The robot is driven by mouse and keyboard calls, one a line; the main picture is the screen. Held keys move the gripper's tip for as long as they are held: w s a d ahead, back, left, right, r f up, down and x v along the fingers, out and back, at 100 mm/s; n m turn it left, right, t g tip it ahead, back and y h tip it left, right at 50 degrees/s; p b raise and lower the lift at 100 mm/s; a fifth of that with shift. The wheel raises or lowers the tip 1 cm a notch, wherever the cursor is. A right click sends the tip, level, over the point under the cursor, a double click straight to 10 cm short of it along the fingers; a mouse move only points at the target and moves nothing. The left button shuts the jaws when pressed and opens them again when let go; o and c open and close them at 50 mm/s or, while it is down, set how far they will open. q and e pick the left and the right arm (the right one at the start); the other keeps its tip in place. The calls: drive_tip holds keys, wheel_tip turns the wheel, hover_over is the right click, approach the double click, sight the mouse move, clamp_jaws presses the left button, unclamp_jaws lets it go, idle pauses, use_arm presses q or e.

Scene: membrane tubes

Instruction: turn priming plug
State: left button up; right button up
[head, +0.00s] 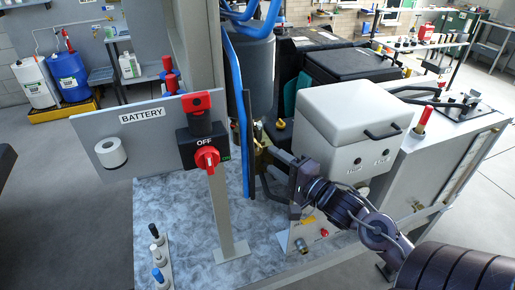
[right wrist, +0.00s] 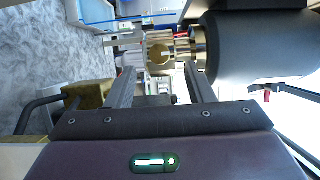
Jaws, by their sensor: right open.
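A small brass fitting (head: 258,137), which looks like the priming plug, sits low behind the blue upright hose, left of the white box. It is partly hidden in the head view. My right gripper (head: 270,172) reaches in from the right, in front of the white box. Its jaws are open and empty in the right wrist view (right wrist: 160,72). I cannot tell whether a fingertip touches the brass. My left gripper is not in view.
A grey panel marked BATTERY (head: 142,130) with a red switch (head: 207,158) stands left of the gripper. The blue hose (head: 240,110) runs close to the fingers. A white box (head: 350,125) stands behind the right arm. A dark cylinder (right wrist: 258,48) lies close right in the wrist view.

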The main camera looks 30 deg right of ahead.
sight(259, 151)
drive_tip(key=w, duration=0.2)
drive_tip(key=w+p, duration=0.1)
drive_tip(key=w, duration=0.1)
drive_tip(key=w+a+p, duration=0.1)
drive_tip(key=w, duration=0.1)
drive_tip(key=shift+r, duration=0.15)
drive_tip(key=shift+w+a, duration=0.1)
drive_tip(key=shift+w, duration=0.4)
drive_tip(key=shift+c, duration=0.5)
drive_tip(key=shift+f, duration=0.2)
drive_tip(key=c, duration=0.9)
drive_tip(key=shift+n, duration=0.3)
